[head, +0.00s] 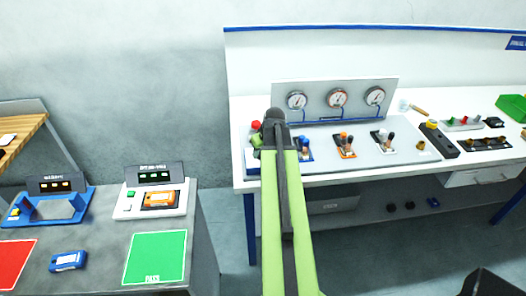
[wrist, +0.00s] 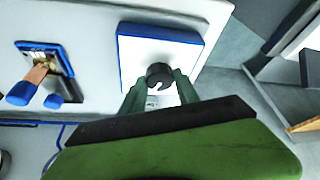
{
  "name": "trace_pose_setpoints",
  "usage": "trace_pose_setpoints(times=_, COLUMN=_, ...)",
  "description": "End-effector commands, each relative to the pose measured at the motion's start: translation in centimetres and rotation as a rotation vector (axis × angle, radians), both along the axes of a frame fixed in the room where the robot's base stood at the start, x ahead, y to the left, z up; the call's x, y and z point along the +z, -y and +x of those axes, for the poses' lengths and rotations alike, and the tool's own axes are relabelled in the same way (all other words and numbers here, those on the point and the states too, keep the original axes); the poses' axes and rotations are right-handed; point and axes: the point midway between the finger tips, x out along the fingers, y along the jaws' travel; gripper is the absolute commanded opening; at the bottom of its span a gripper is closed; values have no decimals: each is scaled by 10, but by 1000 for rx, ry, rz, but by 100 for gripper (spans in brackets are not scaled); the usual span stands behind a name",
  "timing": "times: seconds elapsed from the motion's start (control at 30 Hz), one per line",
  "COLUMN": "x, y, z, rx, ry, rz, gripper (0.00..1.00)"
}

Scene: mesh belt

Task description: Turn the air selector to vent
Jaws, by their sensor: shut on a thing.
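A dark round knob (wrist: 157,72) with a notch in it stands on a white plate with blue edges (wrist: 191,52) in the wrist view. My gripper (wrist: 159,88) has one green finger on each side of this knob and is shut on it. I cannot read any position marks around the knob, so its setting and whether it is the air selector cannot be told. In the head view my gripper (head: 257,140) is at the left end of the sloped gauge panel (head: 366,156), and my arm hides most of the knob area.
A blue-plated lever (wrist: 38,72) stands beside the knob in the wrist view. Orange (head: 345,145) and white (head: 383,141) lever plates sit further right in the head view. A red knob (head: 256,126) shows beside my gripper. Three gauges (head: 337,98) stand behind.

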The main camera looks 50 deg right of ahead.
Motion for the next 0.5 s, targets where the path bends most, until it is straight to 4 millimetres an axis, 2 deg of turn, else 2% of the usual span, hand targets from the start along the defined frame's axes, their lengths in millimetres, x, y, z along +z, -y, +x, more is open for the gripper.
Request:
trace_pose_setpoints(times=0.2, x=0, y=-1, z=0, rx=-171, ry=-1, rz=-1, gripper=0)
trace_pose_setpoints(times=0.5, x=0, y=-2, z=1, rx=-338, ry=-1, rz=0, gripper=0)
